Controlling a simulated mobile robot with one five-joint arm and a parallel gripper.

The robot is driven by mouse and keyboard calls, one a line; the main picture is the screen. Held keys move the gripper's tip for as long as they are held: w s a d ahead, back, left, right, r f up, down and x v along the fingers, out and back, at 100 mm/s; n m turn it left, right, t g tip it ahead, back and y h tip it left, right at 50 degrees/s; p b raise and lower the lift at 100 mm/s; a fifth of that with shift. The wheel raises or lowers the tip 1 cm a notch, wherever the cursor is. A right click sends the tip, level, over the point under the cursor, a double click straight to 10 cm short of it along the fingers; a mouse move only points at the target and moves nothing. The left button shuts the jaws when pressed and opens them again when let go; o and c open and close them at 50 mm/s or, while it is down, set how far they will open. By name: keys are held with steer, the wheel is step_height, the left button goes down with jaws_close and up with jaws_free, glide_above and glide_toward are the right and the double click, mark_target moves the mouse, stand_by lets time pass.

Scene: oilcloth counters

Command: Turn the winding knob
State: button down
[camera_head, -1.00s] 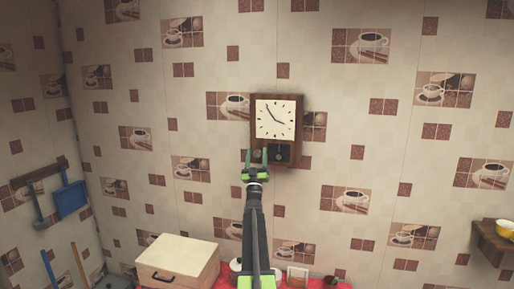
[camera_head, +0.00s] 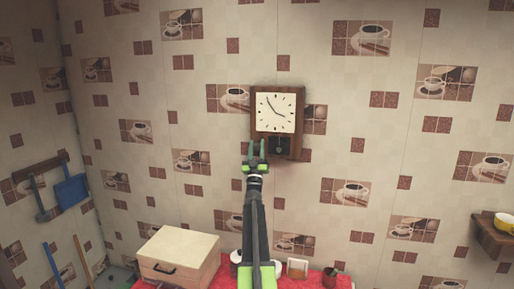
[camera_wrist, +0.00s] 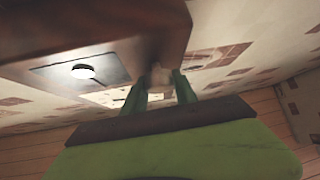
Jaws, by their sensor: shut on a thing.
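A brown wooden wall clock (camera_head: 298,140) with a pale square face (camera_head: 280,112) hangs on the wall, with a small dark pendulum window (camera_head: 284,145) in its lower part. My gripper (camera_head: 256,145) is raised to the clock's lower left part. In the wrist view my gripper (camera_wrist: 161,90) has its two green fingers either side of a small pale winding knob (camera_wrist: 160,76) on the clock's brown front, and is shut on it. The window with a bright round disc shows left of the fingers. The knob is hidden in the head view.
Below the clock, a pale wooden box (camera_head: 184,252) and small items stand on a red-covered counter (camera_head: 313,281). A wall shelf (camera_head: 497,240) with a yellow bowl (camera_head: 506,222) is at the right. A blue dustpan (camera_head: 72,196) hangs at the left. The wall around the clock is free.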

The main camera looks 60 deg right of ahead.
steer(key=shift+w+f+m+g+h, duration=0.1)
steer(key=shift+m+g+h, duration=0.2)
steer(key=shift+m+g, duration=0.4)
steer(key=m+g+h, duration=0.1)
steer(key=m+g, duration=0.3)
steer(key=m+g+h, duration=0.1)
steer(key=m+g, duration=0.3)
steer(key=m, duration=0.1)
steer(key=shift+m, duration=0.3)
steer(key=m+g+p, duration=0.1)
steer(key=m+g, duration=0.1)
steer(key=m, duration=0.1)
steer(key=m+g+y+p, duration=0.1)
steer(key=m+g, duration=0.2)
steer(key=m+g+y+p, duration=0.1)
steer(key=m+g, duration=0.2)
steer(key=shift+r, duration=0.25)
steer(key=m+g+y+p, duration=0.2)
steer(key=m+p, duration=0.1)
steer(key=m, duration=0.1)
steer(key=m+g+y+p, duration=0.1)
steer(key=m+y+p, duration=0.2)
steer(key=p, duration=0.1)
steer(key=shift+m+g, duration=0.4)
steer(key=m+y+p, duration=0.2)
steer(key=p, duration=0.1)
steer(key=shift+s+f, duration=0.2)
steer(key=shift+f, duration=0.05)
steer(key=shift+f, duration=0.1)
